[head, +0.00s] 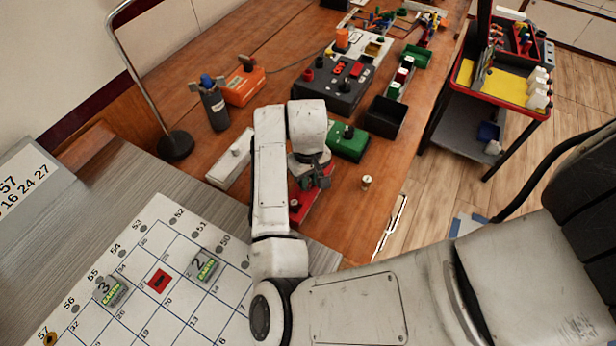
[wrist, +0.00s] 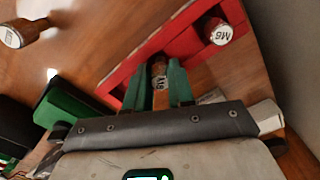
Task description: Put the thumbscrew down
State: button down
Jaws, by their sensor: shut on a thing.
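My gripper (wrist: 160,82) is shut on a small brass-coloured thumbscrew (wrist: 159,72) with a pale label, between its green fingers. The thumbscrew is over the red tray (wrist: 188,44); I cannot tell whether it touches it. In the head view my gripper (head: 313,180) is above the red tray (head: 318,200) on the wooden bench, and the held thumbscrew is hidden. A second thumbscrew with a white cap marked M6 (wrist: 217,31) sits in the tray. Another pale-capped thumbscrew (wrist: 22,33) is on the bare bench, outside the tray; it also shows in the head view (head: 366,181).
A green box (head: 348,142) and a black bin (head: 385,118) stand beyond the tray. A long white block (head: 231,157) lies left of my arm. A numbered panel (head: 150,280) is at front left.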

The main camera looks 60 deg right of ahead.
jog(key=shift+f, duration=0.15)
jog(key=c, duration=1)
grip_release()
notch_tip(320, 180, up, 12)
jog(key=shift+r, duration=0.1)
